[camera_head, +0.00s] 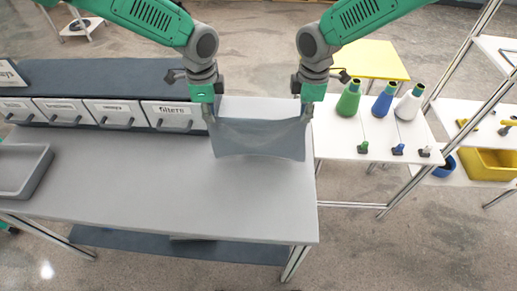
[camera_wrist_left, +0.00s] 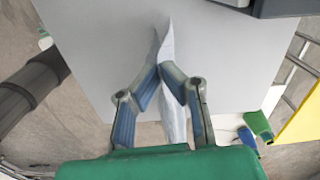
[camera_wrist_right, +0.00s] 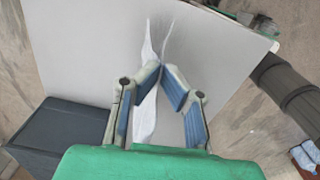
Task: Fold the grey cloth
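The grey cloth (camera_head: 258,138) hangs between my two grippers above the right part of the grey table (camera_head: 130,185). Its upper edge sags slightly between them. My left gripper (camera_head: 209,112) is shut on the cloth's upper left corner. In the left wrist view its fingertips (camera_wrist_left: 160,70) meet on the cloth (camera_wrist_left: 172,115), seen nearly edge-on. My right gripper (camera_head: 306,108) is shut on the upper right corner. In the right wrist view its fingertips (camera_wrist_right: 160,70) meet on the cloth (camera_wrist_right: 146,115). I cannot tell whether the cloth's lower edge touches the table.
Labelled drawers (camera_head: 115,113) line the table's back left. A grey tray (camera_head: 22,170) sits at the left end. The table's front middle is clear.

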